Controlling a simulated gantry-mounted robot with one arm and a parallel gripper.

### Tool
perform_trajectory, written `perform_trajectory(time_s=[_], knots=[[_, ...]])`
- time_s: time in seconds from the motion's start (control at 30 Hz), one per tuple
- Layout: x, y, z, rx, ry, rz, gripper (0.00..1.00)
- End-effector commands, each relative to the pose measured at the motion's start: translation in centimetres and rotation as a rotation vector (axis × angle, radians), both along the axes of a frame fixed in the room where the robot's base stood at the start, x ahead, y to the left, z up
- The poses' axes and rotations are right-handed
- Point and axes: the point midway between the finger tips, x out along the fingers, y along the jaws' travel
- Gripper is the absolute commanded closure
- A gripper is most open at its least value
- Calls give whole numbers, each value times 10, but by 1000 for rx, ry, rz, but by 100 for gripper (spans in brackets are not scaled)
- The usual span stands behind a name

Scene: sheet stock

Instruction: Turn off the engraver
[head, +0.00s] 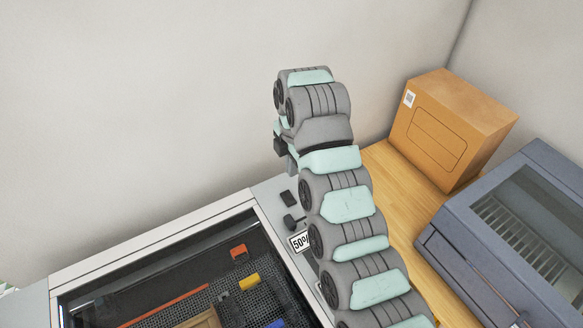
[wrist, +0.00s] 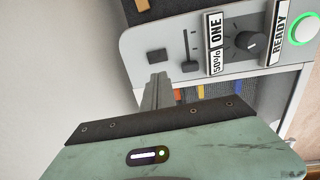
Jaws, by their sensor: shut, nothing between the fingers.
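The engraver (head: 150,240) fills the lower left of the head view, with a grey control strip along its right side. In the wrist view its control panel (wrist: 215,75) carries a black square (wrist: 157,55), a slider with a dark knob (wrist: 190,66), a round black dial (wrist: 247,45) and a round button with a lit green ring (wrist: 304,29). Labels read 50%, ONE and READY. My gripper (wrist: 158,78) is shut and empty, its tips in front of the panel near the black square; contact cannot be told. In the head view my arm hides part of the strip.
A cardboard box (head: 450,130) stands on the wooden table (head: 400,190) at the right. A blue-grey machine (head: 475,250) with a window sits in front of it. Several coloured pieces lie on the engraver's dark bed. A pale wall stands behind.

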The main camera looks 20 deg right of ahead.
Motion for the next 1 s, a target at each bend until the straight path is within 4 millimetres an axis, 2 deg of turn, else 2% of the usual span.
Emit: perform_trajectory(time_s=[0.17,0.37,0.73,0.87,1.0], knots=[[7,-1,-8,0,-7,-1,100],[16,-2,-2,7,-23,-5,100],[17,-1,1,11,-24,-5,100],[18,-1,-5,11,-25,-5,100],[20,1,-22,14,-24,-4,100]])
